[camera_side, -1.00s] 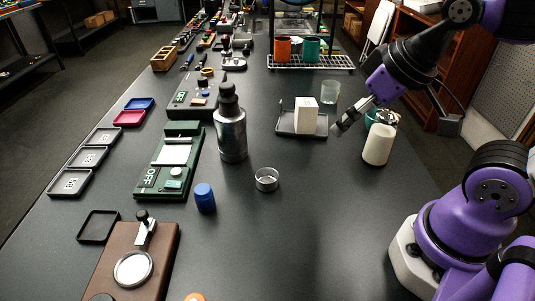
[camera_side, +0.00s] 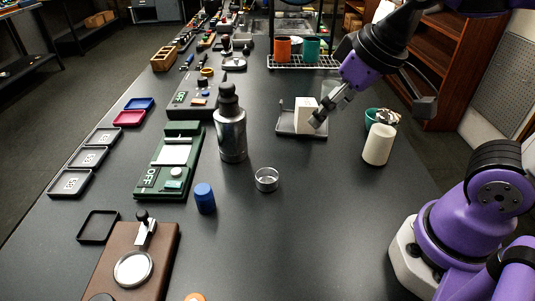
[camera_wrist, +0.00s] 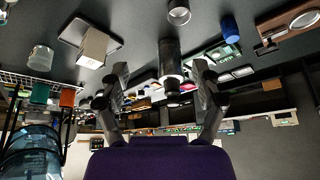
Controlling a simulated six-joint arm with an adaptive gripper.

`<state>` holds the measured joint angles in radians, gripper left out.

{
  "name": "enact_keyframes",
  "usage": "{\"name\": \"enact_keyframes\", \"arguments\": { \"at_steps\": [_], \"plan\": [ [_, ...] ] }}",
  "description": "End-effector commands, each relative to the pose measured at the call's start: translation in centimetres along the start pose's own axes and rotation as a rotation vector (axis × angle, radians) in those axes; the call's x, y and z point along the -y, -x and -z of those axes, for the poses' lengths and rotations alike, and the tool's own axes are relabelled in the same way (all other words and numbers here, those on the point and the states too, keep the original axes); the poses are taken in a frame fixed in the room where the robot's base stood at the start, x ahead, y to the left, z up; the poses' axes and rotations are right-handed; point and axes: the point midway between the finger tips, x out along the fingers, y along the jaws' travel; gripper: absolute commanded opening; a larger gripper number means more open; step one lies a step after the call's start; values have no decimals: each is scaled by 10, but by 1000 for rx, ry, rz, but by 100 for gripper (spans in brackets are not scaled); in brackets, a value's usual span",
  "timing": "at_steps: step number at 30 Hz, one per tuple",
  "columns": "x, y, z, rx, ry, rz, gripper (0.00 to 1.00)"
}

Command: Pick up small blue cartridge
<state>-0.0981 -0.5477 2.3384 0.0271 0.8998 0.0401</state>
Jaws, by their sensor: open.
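The small blue cartridge (camera_side: 204,198) stands upright on the dark table, in front of the green scale and left of a small metal cup. It also shows in the wrist view (camera_wrist: 229,28) at the top right, upside down in the picture. My gripper (camera_side: 318,121) is open and empty, in the air by the white box, well to the right of and behind the cartridge. In the wrist view my two fingers (camera_wrist: 160,85) are spread apart, with the dark bottle showing between them.
A tall grey bottle (camera_side: 231,130) stands behind the cartridge. The metal cup (camera_side: 266,180) is to its right and the green scale (camera_side: 170,165) to its left. A white box (camera_side: 305,115) sits on a tray. A brown board (camera_side: 130,265) lies in front.

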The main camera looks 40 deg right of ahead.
Motion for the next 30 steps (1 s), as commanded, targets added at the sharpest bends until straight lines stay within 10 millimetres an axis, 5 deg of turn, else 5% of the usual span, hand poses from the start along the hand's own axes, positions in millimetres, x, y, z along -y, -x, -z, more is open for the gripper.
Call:
{"name": "enact_keyframes", "arguments": {
  "at_steps": [7,15,30],
  "plan": [
    [78,-50,66,112,90,43,76],
    [152,-105,82,175,149,47,76],
    [163,-166,71,182,155,46,76]
  ]
}}
